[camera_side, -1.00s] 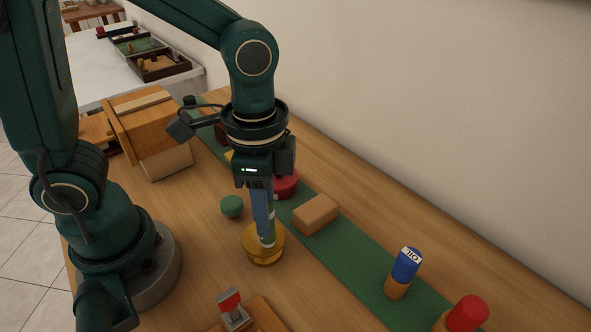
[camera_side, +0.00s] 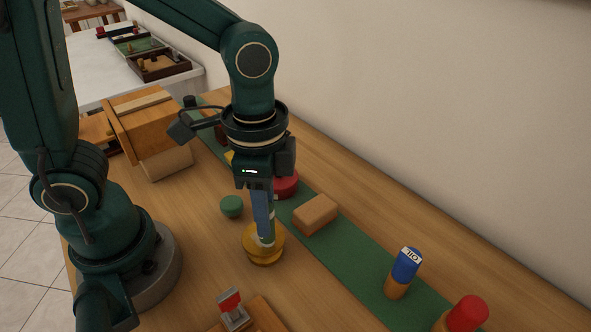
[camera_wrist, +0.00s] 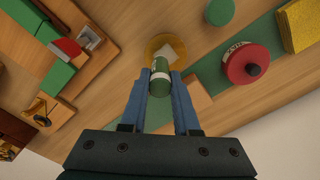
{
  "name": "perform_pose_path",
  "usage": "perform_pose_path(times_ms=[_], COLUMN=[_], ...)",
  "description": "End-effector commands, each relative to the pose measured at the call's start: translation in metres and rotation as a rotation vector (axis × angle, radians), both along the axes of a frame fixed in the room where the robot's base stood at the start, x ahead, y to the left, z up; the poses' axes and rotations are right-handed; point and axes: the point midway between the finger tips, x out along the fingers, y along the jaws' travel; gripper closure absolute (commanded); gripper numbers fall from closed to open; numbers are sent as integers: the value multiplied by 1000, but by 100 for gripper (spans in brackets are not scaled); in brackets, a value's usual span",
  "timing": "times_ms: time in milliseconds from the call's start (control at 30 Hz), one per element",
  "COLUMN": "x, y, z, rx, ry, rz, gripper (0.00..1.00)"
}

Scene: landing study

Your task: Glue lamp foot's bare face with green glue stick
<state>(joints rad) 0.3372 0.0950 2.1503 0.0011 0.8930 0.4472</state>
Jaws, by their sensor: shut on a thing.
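My gripper (camera_side: 262,222) is shut on the green glue stick (camera_wrist: 159,84), which has a pale band and points down. In the wrist view the stick sits between my two blue fingers (camera_wrist: 160,92). Below it is a round yellow disc (camera_side: 249,246), which I take for the lamp foot, lying on the wooden table. In the wrist view the disc (camera_wrist: 152,46) shows a pale patch on its upper face beside the stick's far end. The stick's tip is over the disc; I cannot tell whether it touches.
A green round piece (camera_side: 232,206), a tan block (camera_side: 316,213) and a red round container (camera_side: 286,183) are close by. A blue-topped OIL bottle (camera_side: 405,268) and a red-topped item (camera_side: 467,313) stand right. A red-handled tool (camera_side: 231,307) is in front.

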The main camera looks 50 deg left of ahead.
Motion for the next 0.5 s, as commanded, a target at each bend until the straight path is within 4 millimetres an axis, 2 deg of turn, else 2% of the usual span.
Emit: perform_pose_path(times_ms=[233, 500], x=[-2, -1], y=[0, 21], z=[0, 2], rx=[0, 0], ry=[7, 4], rz=[2, 5], gripper=[100, 100])
